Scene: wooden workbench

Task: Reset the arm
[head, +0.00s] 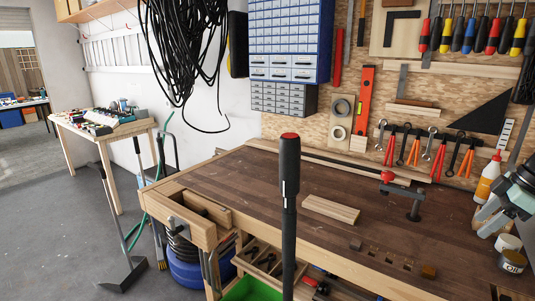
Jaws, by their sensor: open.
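I cannot make out my gripper or any part of my arm in the head view. The task names no other object, so where the arm and gripper are relative to the workbench (270,182) cannot be told from this picture.
A black upright handle with a red top (288,185) stands close in front of the bench. On the bench are a wooden block (330,209), a red-knobbed clamp (414,207), a glue bottle (487,178) and a grey device (518,195). Black cables (185,45) hang above its back left.

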